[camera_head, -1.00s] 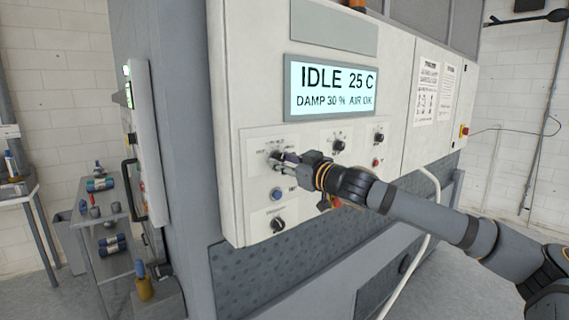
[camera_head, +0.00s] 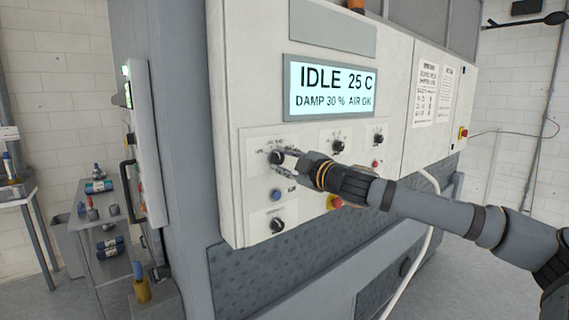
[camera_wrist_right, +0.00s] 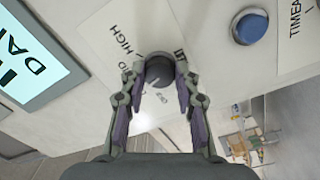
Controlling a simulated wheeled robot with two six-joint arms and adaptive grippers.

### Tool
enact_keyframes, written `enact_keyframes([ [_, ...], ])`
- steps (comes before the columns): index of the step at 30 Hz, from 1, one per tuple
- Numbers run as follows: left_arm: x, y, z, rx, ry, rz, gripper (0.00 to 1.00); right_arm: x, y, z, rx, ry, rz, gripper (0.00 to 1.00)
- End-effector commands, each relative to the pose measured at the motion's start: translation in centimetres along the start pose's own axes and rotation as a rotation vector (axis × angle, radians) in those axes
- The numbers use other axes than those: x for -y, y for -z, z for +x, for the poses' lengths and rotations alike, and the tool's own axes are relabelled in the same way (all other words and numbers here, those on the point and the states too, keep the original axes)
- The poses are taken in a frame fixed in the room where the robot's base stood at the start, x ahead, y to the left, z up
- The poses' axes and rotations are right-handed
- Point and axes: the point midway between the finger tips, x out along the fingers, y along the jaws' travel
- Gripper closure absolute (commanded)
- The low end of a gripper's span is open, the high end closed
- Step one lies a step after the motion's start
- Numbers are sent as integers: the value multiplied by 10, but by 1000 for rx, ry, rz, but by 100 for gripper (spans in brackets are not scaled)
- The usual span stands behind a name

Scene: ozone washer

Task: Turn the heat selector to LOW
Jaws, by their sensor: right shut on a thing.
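The heat selector (camera_head: 277,157) is a dark round knob on a white label plate at the upper left of the control panel. In the right wrist view the knob (camera_wrist_right: 160,70) shows between my fingertips, with the word HIGH printed beside it. Its pointer position is too small to read surely. My right gripper (camera_head: 287,160) is shut on the knob, one finger on each side; it also shows in the right wrist view (camera_wrist_right: 158,77). My left gripper is not in view.
A display (camera_head: 332,90) reads IDLE 25 C above the knob. A blue button (camera_head: 276,195) and another dark knob (camera_head: 277,225) sit below it. Two more knobs are to the right. A red button (camera_head: 335,202) lies just under my right wrist.

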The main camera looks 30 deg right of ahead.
Motion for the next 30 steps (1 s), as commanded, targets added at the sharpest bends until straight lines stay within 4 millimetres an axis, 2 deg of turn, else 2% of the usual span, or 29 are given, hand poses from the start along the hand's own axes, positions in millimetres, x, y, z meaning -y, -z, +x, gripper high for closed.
enact_keyframes([
  [9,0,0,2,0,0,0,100,0,0,0,-2,0,-72,100],
  [22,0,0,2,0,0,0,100,0,0,0,-2,0,-76,100],
  [23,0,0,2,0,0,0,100,0,0,0,-2,0,-76,65],
  [27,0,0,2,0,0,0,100,0,0,0,-2,1,-76,46],
  [30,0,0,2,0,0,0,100,0,0,0,-2,1,-76,46],
])
